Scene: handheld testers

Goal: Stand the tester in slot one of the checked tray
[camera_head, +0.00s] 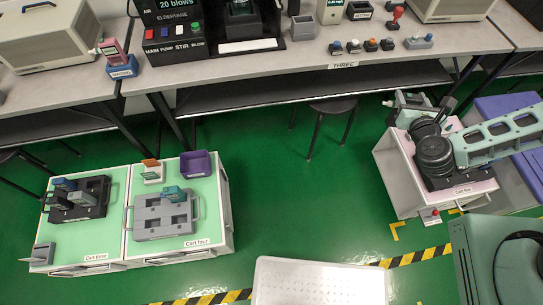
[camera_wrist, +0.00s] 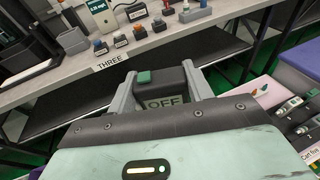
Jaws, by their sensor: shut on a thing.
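My gripper (camera_wrist: 160,90) is shut on a dark grey tester (camera_wrist: 176,82) with a green button and a display reading OFF. The fingers clasp it from both sides, in the air before the table marked THREE. In the head view my gripper (camera_head: 408,100) is above the far end of cart five, and the tester is hard to make out. A dark tray (camera_wrist: 313,128) on cart five holds testers, one by a slot numbered 2. My arm hides much of it in the head view. No label that reads "checked" is legible on any tray.
Cart three bears a dark tray (camera_head: 63,213) with testers. Cart four bears a grey tray (camera_head: 150,232) with a teal tester (camera_head: 174,194), and a purple bin (camera_head: 196,165). Green floor lies open between the carts.

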